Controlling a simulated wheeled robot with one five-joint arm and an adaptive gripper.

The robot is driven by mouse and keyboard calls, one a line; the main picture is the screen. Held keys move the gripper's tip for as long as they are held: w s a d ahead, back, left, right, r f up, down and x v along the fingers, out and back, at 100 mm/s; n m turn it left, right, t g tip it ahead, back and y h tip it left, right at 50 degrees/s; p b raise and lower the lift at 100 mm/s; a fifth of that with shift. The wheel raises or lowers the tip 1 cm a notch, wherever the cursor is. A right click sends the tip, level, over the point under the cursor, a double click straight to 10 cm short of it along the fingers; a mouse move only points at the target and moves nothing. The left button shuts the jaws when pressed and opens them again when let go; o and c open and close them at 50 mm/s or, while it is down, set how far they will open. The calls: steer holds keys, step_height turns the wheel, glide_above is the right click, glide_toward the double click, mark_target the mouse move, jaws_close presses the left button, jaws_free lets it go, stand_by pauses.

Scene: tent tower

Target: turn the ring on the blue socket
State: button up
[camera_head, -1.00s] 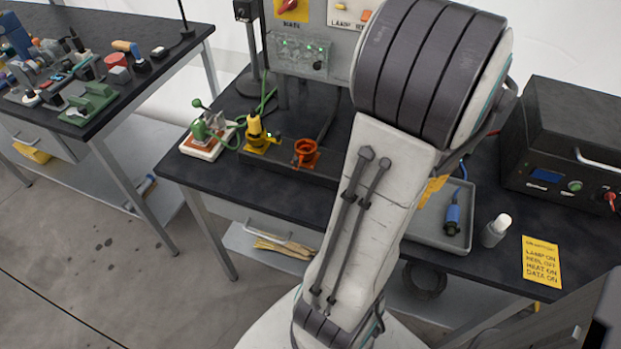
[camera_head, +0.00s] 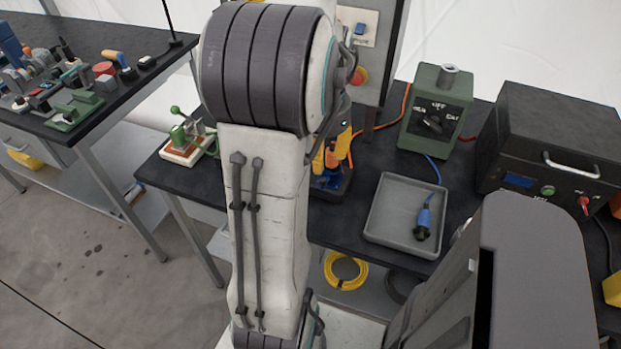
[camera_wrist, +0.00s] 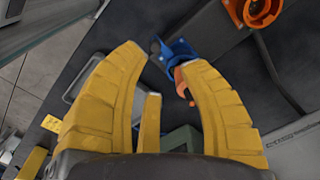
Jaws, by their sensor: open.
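The blue socket (camera_wrist: 181,48) shows in the wrist view just beyond my right fingertip, with an orange part (camera_wrist: 180,82) beside it. A blue part (camera_head: 319,183) low beside my arm in the head view looks like the same socket, largely hidden. I cannot make out its ring clearly. My gripper (camera_wrist: 160,66) has its two yellow fingers spread with nothing held between them. The right finger overlaps the orange part in the picture; I cannot tell whether they touch.
An orange socket (camera_wrist: 262,8) is at the upper right of the wrist view. In the head view, a grey tray (camera_head: 385,222) holds a blue plug (camera_head: 424,218). A green selector box (camera_head: 437,105) and a black box (camera_head: 548,140) stand behind and to the right.

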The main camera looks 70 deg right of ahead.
mark_target(323, 180)
steer(key=shift+a+m, duration=0.3)
steer(key=shift+m, duration=1)
steer(key=shift+f+m, duration=0.25)
steer(key=shift+m, duration=0.05)
steer(key=shift+f+b, duration=0.35)
steer(key=shift+f, duration=3.1)
jaws_close()
